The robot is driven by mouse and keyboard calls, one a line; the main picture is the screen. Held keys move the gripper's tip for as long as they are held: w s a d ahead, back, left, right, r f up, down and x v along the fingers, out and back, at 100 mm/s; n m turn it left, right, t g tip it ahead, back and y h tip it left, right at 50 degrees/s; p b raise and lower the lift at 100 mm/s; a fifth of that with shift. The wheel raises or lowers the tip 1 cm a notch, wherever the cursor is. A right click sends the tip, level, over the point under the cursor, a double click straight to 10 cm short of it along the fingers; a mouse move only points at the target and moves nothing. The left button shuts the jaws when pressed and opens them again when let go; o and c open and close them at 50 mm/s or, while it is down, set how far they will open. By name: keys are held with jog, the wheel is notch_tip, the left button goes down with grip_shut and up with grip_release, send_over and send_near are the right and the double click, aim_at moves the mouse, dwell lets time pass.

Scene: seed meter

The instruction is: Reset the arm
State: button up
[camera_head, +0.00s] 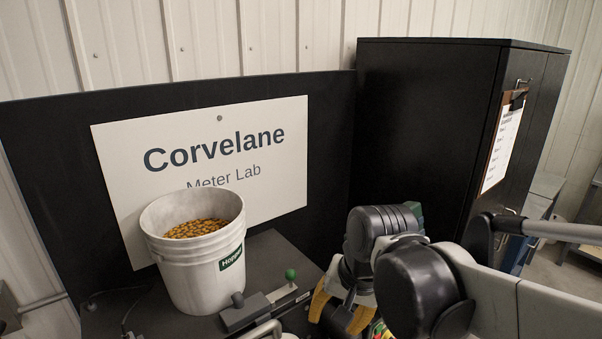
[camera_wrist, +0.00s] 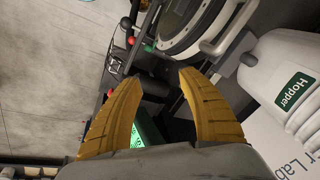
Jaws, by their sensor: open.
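My gripper (camera_head: 338,303) has yellow fingers and hangs at the right end of the dark bench in the head view, partly covered by my own arm. In the wrist view my gripper (camera_wrist: 158,80) is open, its two curved yellow fingers wide apart with nothing held between them. Beyond the fingertips are a dark mechanism and a lever with a red knob (camera_wrist: 131,41). A round metal-rimmed part of the meter (camera_wrist: 196,45) lies farther off. A lit green display (camera_wrist: 150,135) shows partly between the fingers.
A white Hopper bucket (camera_head: 195,270) of yellow seeds stands on the dark bench (camera_head: 115,318), beside a lever with a green knob (camera_head: 290,275). A Corvelane sign (camera_head: 260,130) is behind it. A tall black cabinet (camera_head: 425,120) with a clipboard (camera_head: 503,140) stands behind my arm.

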jog(key=s+d+f+n+t+h+b, duration=0.1)
jog(key=s+d+f+t+b, duration=0.1)
jog(key=d+f+b, duration=0.4)
jog(key=s+d+f+n+t+h+b, duration=0.1)
jog(key=s+d+f+b, duration=0.4)
jog(key=f+b, duration=0.6)
jog(key=shift+d+f+n+t, duration=0.4)
jog(key=shift+d+f+t, duration=0.3)
jog(key=shift+d, duration=0.25)
